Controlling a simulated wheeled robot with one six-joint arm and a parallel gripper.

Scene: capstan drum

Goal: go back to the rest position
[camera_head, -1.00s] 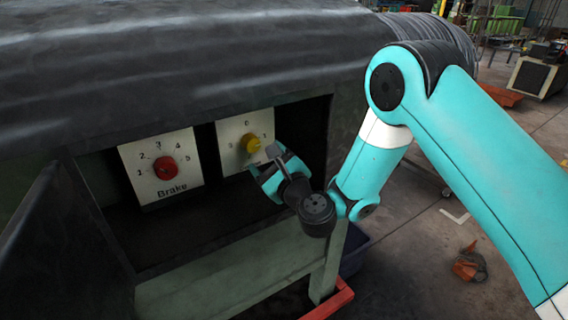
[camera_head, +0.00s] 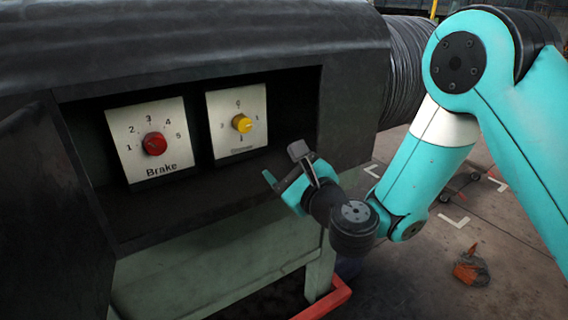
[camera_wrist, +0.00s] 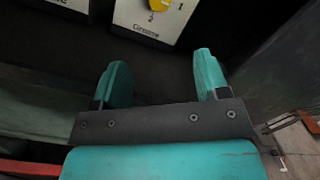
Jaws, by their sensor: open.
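My gripper (camera_head: 283,170) is open and empty in the head view, in front of the recessed panel box and apart from the knobs, to the lower right of the yellow one. In the wrist view its two teal fingers (camera_wrist: 162,85) stand wide apart with nothing between them. The yellow knob (camera_head: 242,123) sits on the right white plate, and its lower part shows at the top of the wrist view (camera_wrist: 160,10). The red knob (camera_head: 154,143) sits on the left plate marked "Brake".
A dark door (camera_head: 50,215) hangs open at the left of the box. The box's green frame (camera_head: 215,262) and a red base rail (camera_head: 325,300) are below. An orange-brown object (camera_head: 471,268) lies on the floor at right, with open floor around it.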

